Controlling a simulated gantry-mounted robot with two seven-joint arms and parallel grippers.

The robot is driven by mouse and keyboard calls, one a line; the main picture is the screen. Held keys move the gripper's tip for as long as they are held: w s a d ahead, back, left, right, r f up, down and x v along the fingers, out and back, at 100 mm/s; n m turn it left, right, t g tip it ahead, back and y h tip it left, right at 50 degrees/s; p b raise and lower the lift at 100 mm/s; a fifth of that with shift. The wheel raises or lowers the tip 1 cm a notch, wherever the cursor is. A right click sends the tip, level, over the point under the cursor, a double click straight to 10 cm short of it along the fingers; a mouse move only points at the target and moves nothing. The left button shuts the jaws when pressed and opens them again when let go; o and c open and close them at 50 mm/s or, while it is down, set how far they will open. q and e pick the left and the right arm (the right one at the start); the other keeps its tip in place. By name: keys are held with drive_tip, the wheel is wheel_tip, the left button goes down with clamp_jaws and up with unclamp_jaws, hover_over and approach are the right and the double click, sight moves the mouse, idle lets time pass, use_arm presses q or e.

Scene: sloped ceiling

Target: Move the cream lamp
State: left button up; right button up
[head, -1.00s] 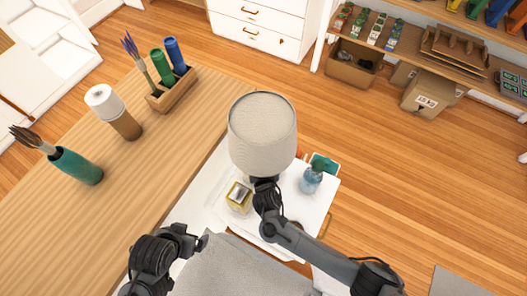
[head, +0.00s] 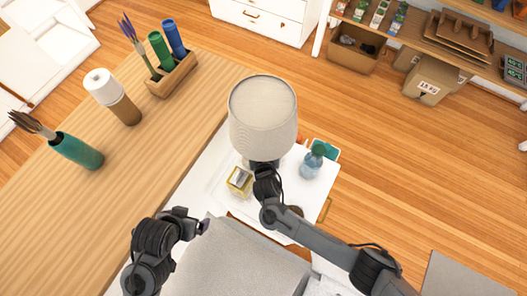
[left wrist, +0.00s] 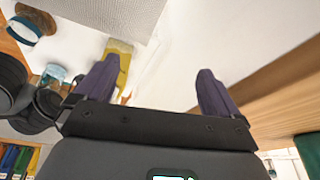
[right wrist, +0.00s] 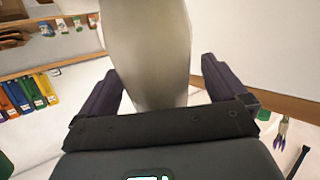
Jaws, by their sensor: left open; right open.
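The cream lamp (head: 262,115) stands upright on the white bedside table (head: 318,185), its fabric shade hiding most of its base. My right gripper (head: 264,172) is at the lamp's lower part, just under the shade. In the right wrist view its open fingers (right wrist: 160,80) have the blurred, pale lamp (right wrist: 147,45) between or just beyond them; contact cannot be told. My left gripper (head: 203,226) is open and empty, low and left of the lamp. The left wrist view shows its spread fingers (left wrist: 152,88) with nothing between them.
A wooden desk (head: 150,165) with a pen holder (head: 172,75) is at left. Grey bedding (head: 235,265) lies in front. Open floor is at right.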

drive_tip(key=v, duration=1)
drive_tip(key=shift+p, duration=0.35)
